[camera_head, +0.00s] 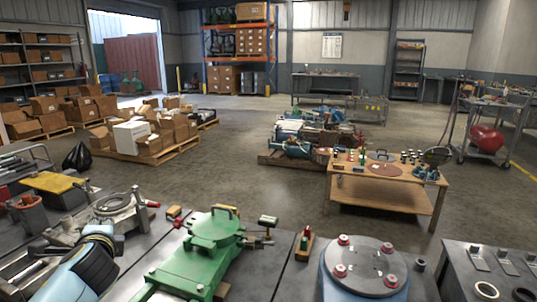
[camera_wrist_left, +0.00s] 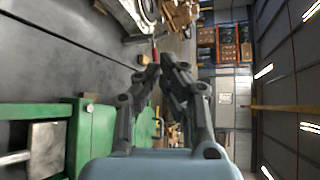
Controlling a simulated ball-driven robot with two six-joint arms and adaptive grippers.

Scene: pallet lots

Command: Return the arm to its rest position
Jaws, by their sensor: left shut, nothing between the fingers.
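My left gripper (camera_wrist_left: 160,73) shows in the left wrist view, with two dark jointed fingers reaching up from a pale blue-grey body. Its fingertips meet and nothing is between them. The fingers are in front of the bench and a green machine (camera_wrist_left: 92,140), apart from them as far as I can tell. In the head view, a light blue and dark rounded shape at the lower left may be part of my left arm, but I cannot be sure. My right gripper is in neither view.
In the head view, the green machine (camera_head: 205,250) and a round grey plate with red knobs (camera_head: 362,265) stand on the near benches. Beyond are a wooden table (camera_head: 385,188), a pallet of boxes (camera_head: 150,152) and a black bag (camera_head: 78,157). The middle floor (camera_head: 225,185) is clear.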

